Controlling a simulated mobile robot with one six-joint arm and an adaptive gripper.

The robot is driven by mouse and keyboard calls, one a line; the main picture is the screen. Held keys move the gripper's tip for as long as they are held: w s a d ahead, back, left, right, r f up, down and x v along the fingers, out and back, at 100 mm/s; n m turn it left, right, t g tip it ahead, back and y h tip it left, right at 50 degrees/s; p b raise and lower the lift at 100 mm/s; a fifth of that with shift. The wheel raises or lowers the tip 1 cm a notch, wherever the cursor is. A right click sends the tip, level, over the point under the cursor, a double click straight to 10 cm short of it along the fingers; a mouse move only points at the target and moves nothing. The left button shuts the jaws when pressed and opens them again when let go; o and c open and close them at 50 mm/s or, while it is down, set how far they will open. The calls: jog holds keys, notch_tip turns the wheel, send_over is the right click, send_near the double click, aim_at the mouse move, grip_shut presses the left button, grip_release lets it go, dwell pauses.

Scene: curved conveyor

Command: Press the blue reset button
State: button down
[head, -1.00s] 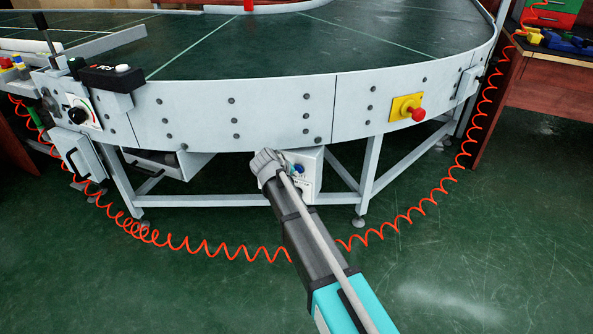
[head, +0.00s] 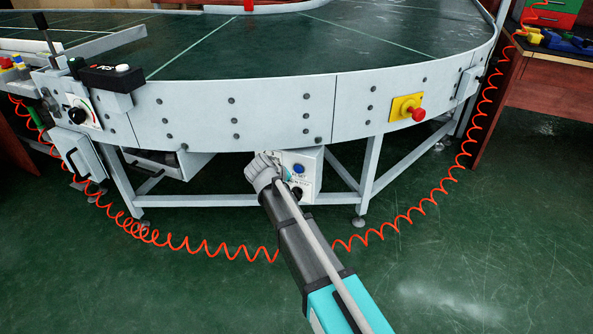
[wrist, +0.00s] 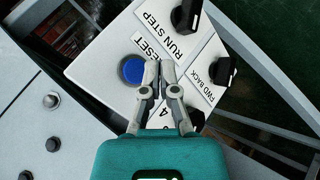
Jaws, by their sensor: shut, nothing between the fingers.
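The blue reset button (head: 298,169) is on the front of a white control box (head: 308,158) under the conveyor's curved side. In the wrist view the button (wrist: 133,70) is a round blue disc in a grey ring, near a "RESET" label (wrist: 146,51). My gripper (wrist: 159,66) is shut, with its fingertips just right of the button in that view. Whether the fingertips touch the panel cannot be told. In the head view my gripper's outer end (head: 268,168) is left of the button, and its fingertips are hard to make out.
Black selector knobs (wrist: 186,16) sit on the same panel, one by "RUN STEP". A red emergency stop (head: 418,114) on a yellow plate is to the right on the conveyor side (head: 235,112). A coiled orange hose (head: 190,247) hangs below. Open green floor lies in front.

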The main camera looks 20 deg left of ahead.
jog(key=shift+s, duration=1.15)
jog(key=s+d+r+m+g+p, duration=0.1)
jog(key=d+m+g+p, duration=0.15)
jog(key=d, duration=0.95)
jog(key=s+d+r+m+g+p, duration=0.2)
jog(key=d+p, duration=0.2)
jog(key=d, duration=0.9)
jog(key=s+d+r+m+g+y+p, duration=0.1)
jog(key=s+d+r+m+g+p, duration=0.15)
jog(key=s+d, duration=0.5)
jog(key=s+d+r+m+g+y+p, duration=0.15)
jog(key=s+d+p, duration=0.3)
jog(key=d, duration=0.65)
notch_tip(320, 180, up, 38)
jog(key=p, duration=3.7)
jog(key=shift+w+a, duration=0.15)
jog(key=shift+r+m, duration=0.1)
jog(key=shift+m, duration=0.15)
